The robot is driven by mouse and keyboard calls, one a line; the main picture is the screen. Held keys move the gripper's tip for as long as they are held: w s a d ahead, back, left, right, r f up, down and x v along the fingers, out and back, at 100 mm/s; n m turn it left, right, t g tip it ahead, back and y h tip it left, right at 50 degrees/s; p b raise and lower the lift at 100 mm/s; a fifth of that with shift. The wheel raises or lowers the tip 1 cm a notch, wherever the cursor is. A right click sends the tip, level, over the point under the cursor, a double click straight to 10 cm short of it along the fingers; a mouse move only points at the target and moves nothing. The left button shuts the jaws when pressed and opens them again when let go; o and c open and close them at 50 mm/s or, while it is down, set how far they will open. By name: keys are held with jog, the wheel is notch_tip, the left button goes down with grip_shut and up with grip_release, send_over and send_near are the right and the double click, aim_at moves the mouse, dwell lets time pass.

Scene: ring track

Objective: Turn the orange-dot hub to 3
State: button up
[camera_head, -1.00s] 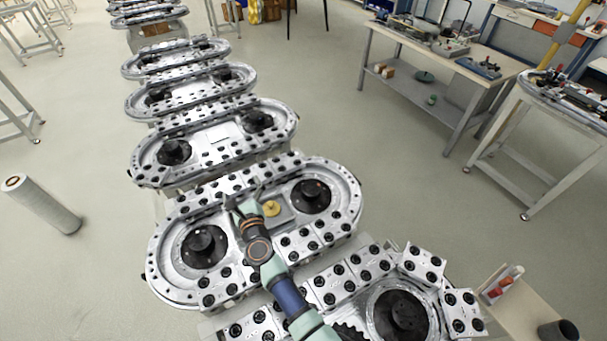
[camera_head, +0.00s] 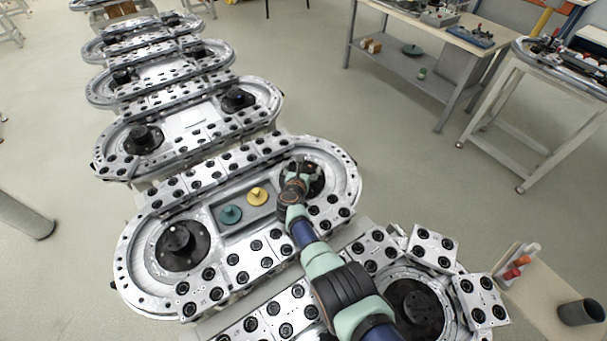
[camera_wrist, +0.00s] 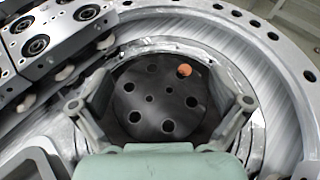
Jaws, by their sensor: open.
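The orange-dot hub (camera_wrist: 150,115) is a dark round disc with a ring of holes. Its orange dot (camera_wrist: 184,70) lies at the upper right of the disc in the wrist view. In the head view the hub (camera_head: 318,183) sits at the right end of the nearest complete oval track, partly hidden by my arm. My gripper (camera_wrist: 161,104) is open, its two fingers on the left and right sides of the hub in the wrist view. I cannot tell whether they touch it. In the head view my gripper (camera_head: 297,168) is over the hub. No number marks are readable.
A second dark hub (camera_head: 182,246) sits at the track's left end. A teal knob (camera_head: 230,214) and a yellow knob (camera_head: 257,196) stand in the tray between. Carriage plates with black rollers (camera_wrist: 36,46) run along the track, close to the left finger.

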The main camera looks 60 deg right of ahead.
jog(key=shift+w+d, duration=0.15)
jog(key=shift+d, duration=0.2)
jog(key=c, duration=1)
jog(key=shift+c, duration=0.2)
jog(key=shift+n+t+p, duration=0.3)
jog(key=shift+t, duration=0.1)
